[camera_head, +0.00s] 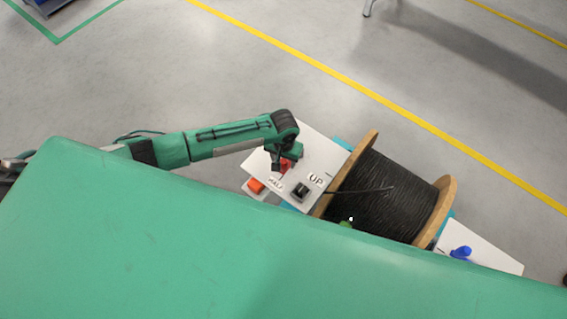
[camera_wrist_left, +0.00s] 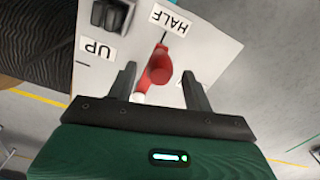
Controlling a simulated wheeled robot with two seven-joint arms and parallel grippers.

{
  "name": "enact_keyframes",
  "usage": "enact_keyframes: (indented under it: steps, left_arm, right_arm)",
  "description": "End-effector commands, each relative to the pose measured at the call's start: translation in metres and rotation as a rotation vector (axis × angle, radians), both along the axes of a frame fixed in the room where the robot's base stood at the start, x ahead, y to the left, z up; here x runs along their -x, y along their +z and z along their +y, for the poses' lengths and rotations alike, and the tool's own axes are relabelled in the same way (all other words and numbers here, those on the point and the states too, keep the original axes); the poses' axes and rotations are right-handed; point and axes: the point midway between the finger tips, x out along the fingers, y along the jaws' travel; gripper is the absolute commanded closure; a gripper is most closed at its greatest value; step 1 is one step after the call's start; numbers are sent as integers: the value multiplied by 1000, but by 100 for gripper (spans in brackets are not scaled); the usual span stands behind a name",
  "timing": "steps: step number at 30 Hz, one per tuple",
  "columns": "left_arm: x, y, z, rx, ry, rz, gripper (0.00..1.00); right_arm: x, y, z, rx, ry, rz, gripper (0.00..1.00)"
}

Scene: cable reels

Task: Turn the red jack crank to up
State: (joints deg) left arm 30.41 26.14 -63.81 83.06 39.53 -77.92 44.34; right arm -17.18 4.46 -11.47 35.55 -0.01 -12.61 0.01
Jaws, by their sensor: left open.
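The red jack crank (camera_head: 285,166) sits on a white panel (camera_head: 319,148) at the left end of the cable reel, partly hidden under my left gripper (camera_head: 282,160). In the left wrist view the red crank (camera_wrist_left: 158,66) lies between the two spread fingers of my left gripper (camera_wrist_left: 160,76), with no clear contact on either side. A thin dark line runs from the crank to the HALF label (camera_wrist_left: 171,20). The UP label (camera_wrist_left: 96,50) is off to the left there, near a black block (camera_wrist_left: 111,15). My right gripper is out of view.
A wooden reel of black cable (camera_head: 385,195) stands just right of the panel. A blue handle (camera_head: 461,252) is on another white panel beyond the reel. The floor behind is open.

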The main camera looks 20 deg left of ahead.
Motion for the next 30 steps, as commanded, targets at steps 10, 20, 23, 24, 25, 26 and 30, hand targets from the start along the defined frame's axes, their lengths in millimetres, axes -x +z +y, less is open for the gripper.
enact_keyframes:
  steps: [10, 20, 23, 24, 25, 26, 30]
  left_arm:
    - [0, -41, 0, -1, 0, 0, 48]
    - [0, -45, 0, 0, 0, -1, 48]
    - [0, -45, 0, 0, 0, -1, 62]
    - [0, -45, 0, 0, 0, -1, 70]
    - [0, -45, 0, 0, 0, -1, 76]
    - [0, -45, 0, 0, 0, -1, 82]
    - [0, -45, 0, 0, 0, -1, 100]
  right_arm:
    - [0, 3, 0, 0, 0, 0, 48]
    - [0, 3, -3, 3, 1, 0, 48]
    - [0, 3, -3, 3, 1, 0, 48]
    - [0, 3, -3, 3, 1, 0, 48]
    - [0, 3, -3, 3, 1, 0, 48]
    - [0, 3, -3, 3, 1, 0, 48]
    - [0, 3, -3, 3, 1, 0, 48]
